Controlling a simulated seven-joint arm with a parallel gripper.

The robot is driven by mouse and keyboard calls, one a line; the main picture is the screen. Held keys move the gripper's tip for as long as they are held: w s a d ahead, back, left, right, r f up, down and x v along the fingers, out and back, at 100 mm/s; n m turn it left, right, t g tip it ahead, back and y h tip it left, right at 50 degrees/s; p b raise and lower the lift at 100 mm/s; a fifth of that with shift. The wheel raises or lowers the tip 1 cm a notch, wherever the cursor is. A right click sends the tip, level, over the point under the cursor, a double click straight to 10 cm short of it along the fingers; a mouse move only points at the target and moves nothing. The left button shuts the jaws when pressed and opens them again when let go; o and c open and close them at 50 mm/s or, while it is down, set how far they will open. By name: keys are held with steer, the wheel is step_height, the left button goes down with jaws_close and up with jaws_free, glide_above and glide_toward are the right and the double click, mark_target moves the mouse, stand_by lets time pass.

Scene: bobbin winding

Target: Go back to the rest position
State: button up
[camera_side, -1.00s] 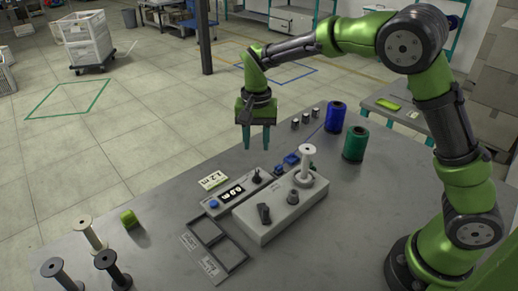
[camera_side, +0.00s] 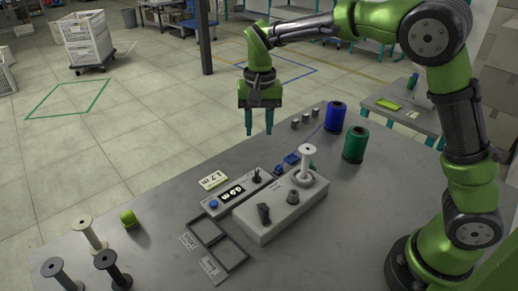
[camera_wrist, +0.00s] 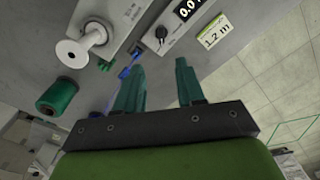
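My gripper (camera_side: 259,128) hangs in the air above the far edge of the table, fingers pointing down. In the wrist view my gripper (camera_wrist: 160,85) shows its two teal fingers apart with nothing between them. The winding machine (camera_side: 280,208) stands below and to the right of it in the side view, with a white bobbin (camera_side: 308,160) upright on its spindle. The bobbin (camera_wrist: 78,48) also shows at the upper left of the wrist view.
Blue (camera_side: 335,116) and green (camera_side: 355,144) thread spools stand at the right. A counter box (camera_side: 236,192), a "1.2 m" card (camera_side: 213,180) and an empty two-part tray (camera_side: 218,240) lie mid-table. The air around my gripper is clear.

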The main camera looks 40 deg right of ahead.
steer(key=s+d+r+n+t+y, duration=0.1)
steer(key=s+d+r+t, duration=0.1)
steer(key=s, duration=0.8)
steer(key=s+d+r+n+t+y, duration=0.1)
steer(key=s+r+t, duration=0.3)
steer(key=s, duration=0.7)
steer(key=shift+s+d+r+n+t, duration=0.2)
steer(key=shift+d+n+t, duration=0.25)
steer(key=shift+n, duration=0.35)
